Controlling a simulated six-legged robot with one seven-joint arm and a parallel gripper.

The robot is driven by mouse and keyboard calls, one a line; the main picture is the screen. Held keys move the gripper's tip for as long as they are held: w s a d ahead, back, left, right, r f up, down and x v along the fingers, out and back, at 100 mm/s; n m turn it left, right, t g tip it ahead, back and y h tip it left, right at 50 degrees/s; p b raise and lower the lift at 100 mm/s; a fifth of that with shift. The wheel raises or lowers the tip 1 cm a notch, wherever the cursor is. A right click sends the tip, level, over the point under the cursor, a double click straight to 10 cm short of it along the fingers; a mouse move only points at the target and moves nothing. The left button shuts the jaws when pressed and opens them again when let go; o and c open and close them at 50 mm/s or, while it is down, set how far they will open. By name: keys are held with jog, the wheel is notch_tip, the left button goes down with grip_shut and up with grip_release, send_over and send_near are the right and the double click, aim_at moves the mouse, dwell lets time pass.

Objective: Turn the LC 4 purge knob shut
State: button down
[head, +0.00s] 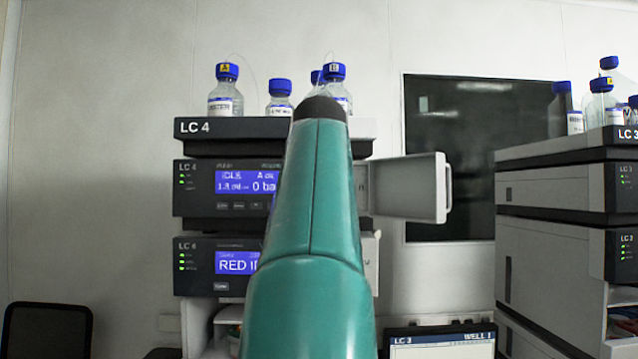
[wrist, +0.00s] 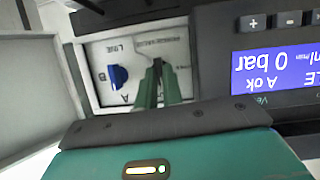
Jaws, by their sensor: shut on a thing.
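The LC 4 stack (head: 245,128) stands in front of me, its pump module's display (head: 243,182) reading 0 bar. The display also shows upside down in the wrist view (wrist: 277,66). In the wrist view, my gripper (wrist: 158,64) has its green fingers at the recessed valve panel (wrist: 100,49), beside the pump display. The fingers are shut on what appears to be the purge knob, which they hide almost wholly. A separate blue knob (wrist: 118,77) sits beside them, near the LINE, A and B marks, apart from the fingers. My arm hides the gripper and panel in the head view.
The pump's small door (head: 410,187) stands open to the right; it shows close at the left of the wrist view (wrist: 32,95). Blue-capped bottles (head: 226,92) stand on top of the stack. The LC 3 stack (head: 550,195) is at the right, with a gap between.

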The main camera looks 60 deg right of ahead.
jog(key=shift+d+f+m, duration=0.15)
jog(key=shift+f+m, duration=0.05)
jog(key=shift+m, duration=0.2)
jog(key=c, duration=1.5)
grip_release()
jog(key=shift+d, duration=0.1)
jog(key=shift+c, duration=0.2)
jog(key=shift+s+r, duration=0.1)
jog(key=v, duration=1.3)
jog(key=shift+a+r, duration=0.15)
jog(key=shift+a, duration=0.1)
jog(key=shift+s, duration=0.15)
